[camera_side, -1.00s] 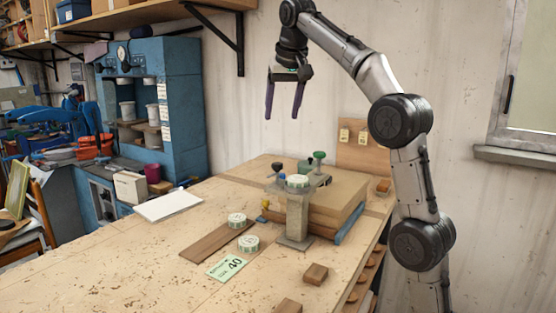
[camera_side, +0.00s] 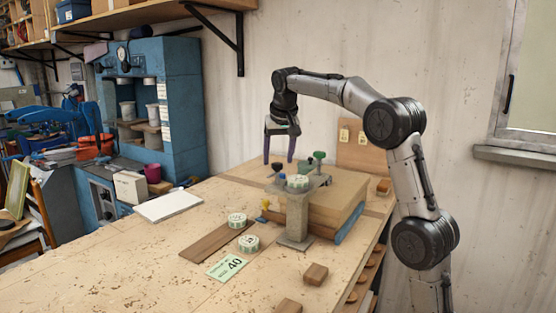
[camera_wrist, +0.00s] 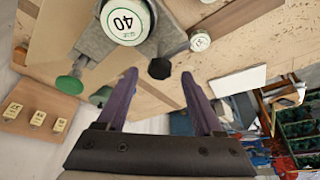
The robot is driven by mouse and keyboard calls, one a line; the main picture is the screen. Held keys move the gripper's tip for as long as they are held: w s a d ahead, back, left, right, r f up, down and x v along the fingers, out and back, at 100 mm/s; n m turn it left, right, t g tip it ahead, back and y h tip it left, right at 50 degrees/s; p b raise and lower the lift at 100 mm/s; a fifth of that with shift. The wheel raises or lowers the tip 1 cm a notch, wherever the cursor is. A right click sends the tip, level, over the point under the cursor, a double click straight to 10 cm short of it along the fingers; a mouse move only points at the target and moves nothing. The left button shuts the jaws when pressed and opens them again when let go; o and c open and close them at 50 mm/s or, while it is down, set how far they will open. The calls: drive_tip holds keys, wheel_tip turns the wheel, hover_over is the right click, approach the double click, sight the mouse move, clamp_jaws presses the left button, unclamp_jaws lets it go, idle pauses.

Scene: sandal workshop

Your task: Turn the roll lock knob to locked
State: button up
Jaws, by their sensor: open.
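Several knobs stand on and around the grey fixture (camera_side: 296,215), and I cannot tell for certain which is the roll lock knob. A dark knob (camera_side: 277,167) sits at its back left; a black knob (camera_wrist: 159,68) shows between my fingertips in the wrist view. A tall green knob (camera_side: 319,155) stands farther right, also seen in the wrist view (camera_wrist: 70,84). A smaller dark green knob (camera_wrist: 101,95) is partly hidden by a finger. A blue knob (camera_side: 281,178) is nearer the front. My gripper (camera_side: 278,161) is open and empty, pointing down just above the dark knob.
A round disc marked 40 (camera_wrist: 125,22) sits on the fixture. A wooden block (camera_side: 337,203) is behind it. The table's left front is clear.

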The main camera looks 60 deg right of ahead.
drive_tip(key=shift+w+d+f, duration=0.15)
drive_tip(key=shift+d+f, duration=0.05)
drive_tip(key=shift+f, duration=0.45)
clamp_jaws()
